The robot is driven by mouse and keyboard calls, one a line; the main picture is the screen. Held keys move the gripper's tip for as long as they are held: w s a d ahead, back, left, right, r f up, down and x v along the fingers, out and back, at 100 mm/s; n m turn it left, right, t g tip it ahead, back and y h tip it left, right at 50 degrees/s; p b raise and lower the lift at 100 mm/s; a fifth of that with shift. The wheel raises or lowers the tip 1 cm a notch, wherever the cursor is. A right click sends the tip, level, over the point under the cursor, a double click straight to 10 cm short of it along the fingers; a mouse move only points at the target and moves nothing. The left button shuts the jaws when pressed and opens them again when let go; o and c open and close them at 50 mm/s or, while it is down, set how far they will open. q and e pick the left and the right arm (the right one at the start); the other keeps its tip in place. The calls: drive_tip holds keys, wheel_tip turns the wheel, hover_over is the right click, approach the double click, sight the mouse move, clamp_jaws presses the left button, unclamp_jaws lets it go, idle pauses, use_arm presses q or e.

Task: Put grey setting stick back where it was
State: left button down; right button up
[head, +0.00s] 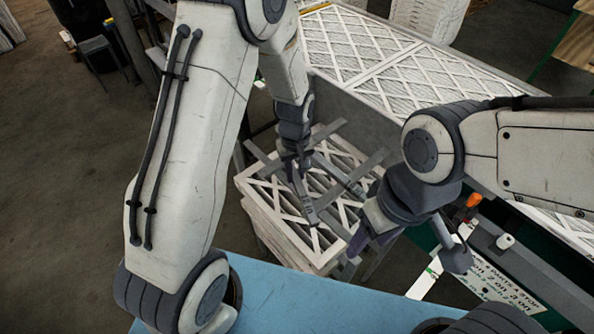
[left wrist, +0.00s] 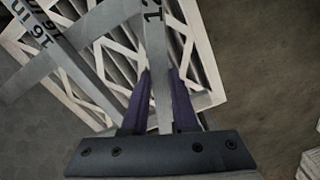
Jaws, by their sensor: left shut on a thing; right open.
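My left gripper (head: 295,162) is shut on a grey setting stick (head: 305,200) over the stack of white-framed filters (head: 265,200). In the left wrist view, the stick (left wrist: 157,50) runs up between the purple fingers and shows a black "12" marking. I cannot tell whether it touches the filter below. Other grey sticks (head: 340,178) with black markings lie across the top filter; two show at the left of the left wrist view (left wrist: 72,62). My right gripper (head: 357,243) is open, near the stack's front right corner; its fingers are partly hidden by its own wrist.
A large bin of white lattice filters (head: 350,45) with a grey wall (head: 365,115) stands behind the stack. A control panel with an orange knob (head: 474,199) is at the right. A blue surface (head: 300,300) lies in front. The floor at left is mostly clear.

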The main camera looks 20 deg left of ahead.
sight(296, 177)
use_arm(q)
drive_tip(key=shift+s+f+b, duration=0.1)
drive_tip(key=shift+f+b, duration=0.4)
drive_tip(key=shift+f, duration=0.25)
idle(0.3)
drive_tip(key=c, duration=0.6)
unclamp_jaws()
drive_tip(key=shift+r, duration=0.55)
wheel_tip(296, 177, up, 8)
drive_tip(key=shift+r+b, duration=0.25)
drive_tip(key=shift+b, duration=0.85)
drive_tip(key=s+d+m+b, duration=0.1)
drive_tip(key=s+d+m, duration=0.2)
drive_tip(key=s, duration=0.4)
drive_tip(key=s+d+r+m+b, duration=0.1)
drive_tip(key=s+d+m+b, duration=0.1)
drive_tip(key=s+m, duration=0.4)
drive_tip(key=s+d+m+h+b, duration=0.1)
drive_tip(key=s+d+m+b, duration=0.1)
drive_tip(key=s+m, duration=0.3)
drive_tip(key=s+d, duration=0.1)
drive_tip(key=s, duration=0.3)
drive_tip(key=shift+s+d+r, duration=0.15)
drive_tip(key=shift+s+d, duration=0.1)
drive_tip(key=shift+d, duration=0.1)
